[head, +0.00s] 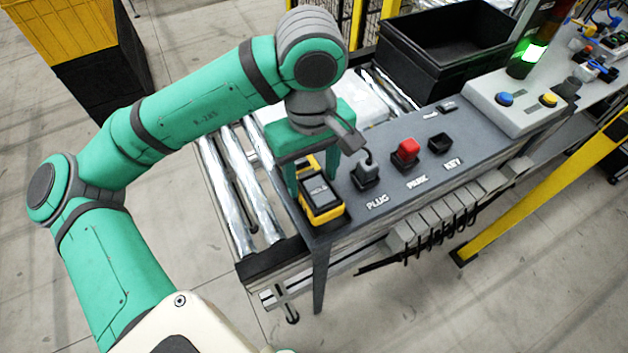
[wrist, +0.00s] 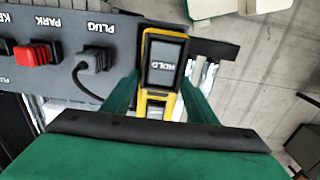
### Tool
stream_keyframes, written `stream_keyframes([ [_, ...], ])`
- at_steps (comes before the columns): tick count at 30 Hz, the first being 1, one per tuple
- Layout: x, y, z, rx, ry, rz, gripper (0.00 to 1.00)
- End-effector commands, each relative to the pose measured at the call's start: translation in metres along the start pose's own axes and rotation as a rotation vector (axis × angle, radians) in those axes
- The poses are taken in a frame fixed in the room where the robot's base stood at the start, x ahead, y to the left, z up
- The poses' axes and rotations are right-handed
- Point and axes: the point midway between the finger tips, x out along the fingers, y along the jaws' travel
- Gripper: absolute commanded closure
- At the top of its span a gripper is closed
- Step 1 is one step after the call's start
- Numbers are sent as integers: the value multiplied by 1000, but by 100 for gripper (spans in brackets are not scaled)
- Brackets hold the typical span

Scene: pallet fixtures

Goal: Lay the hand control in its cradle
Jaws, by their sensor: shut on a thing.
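The hand control (head: 321,196) is a yellow and black unit with a grey plate on its face. It also shows in the wrist view (wrist: 165,62), where the plate reads HOLD. My gripper (head: 311,175) points down at the left end of the grey panel, its green fingers on either side of the hand control's body. In the wrist view my gripper (wrist: 157,98) is shut on it. The hand control lies lengthwise at the panel's end. The cradle is not clearly visible beneath it, and I cannot tell whether the two touch.
A grey plug (head: 365,172) with a cable, a red PARK block (head: 406,152) and a dark KEY block (head: 440,143) stand right of the hand control. A black bin (head: 440,50) stands behind. Rollers (head: 232,190) lie left of the panel (head: 385,184).

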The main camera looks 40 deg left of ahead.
Motion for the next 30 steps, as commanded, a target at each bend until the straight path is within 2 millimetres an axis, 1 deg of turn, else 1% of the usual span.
stream_keyframes([
  [5, 10, 6, -5, 2, -1, 0, 80],
  [7, 18, 9, -8, 1, -2, -2, 80],
  [10, 33, 8, -8, 2, -2, -1, 80],
  [13, 42, 8, -8, 1, 0, -1, 80],
  [28, 49, 9, -8, 2, 0, 1, 80],
  [29, 48, 8, -8, 2, 0, 0, 40],
  [30, 48, 8, -8, 2, 0, 0, 30],
])
